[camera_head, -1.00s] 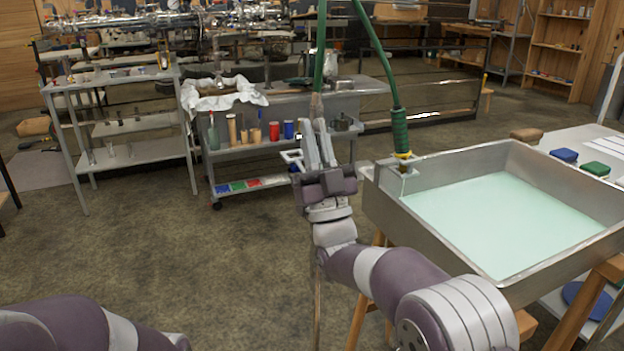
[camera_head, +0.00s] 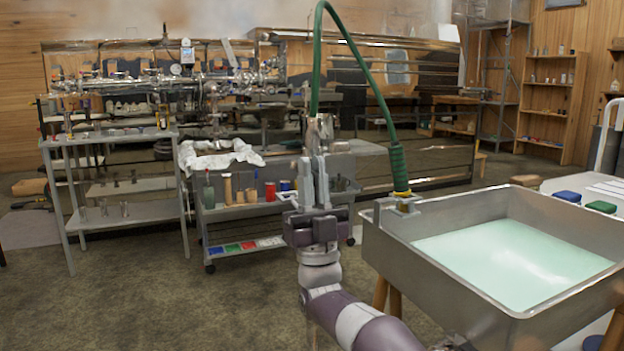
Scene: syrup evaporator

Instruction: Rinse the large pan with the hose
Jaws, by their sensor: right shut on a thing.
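The large pan (camera_head: 470,298) is a deep rectangular metal pan at the right, with pale green liquid (camera_head: 515,265) inside. One end, with a thick green sleeve (camera_head: 398,168) and yellow band, meets a bracket (camera_head: 399,205) at the pan's left corner. The other end runs down into a metal nozzle (camera_head: 320,128). My right gripper (camera_head: 314,162) points up, left of the pan, shut on the nozzle; its fingers partly hide the grip. My left gripper is not in view.
A grey cart (camera_head: 265,213) with bottles and cups stands behind my right gripper, and a metal shelf (camera_head: 130,215) is at the left. A white table (camera_head: 605,188) with blue and green blocks adjoins the pan. Floor at front left is clear.

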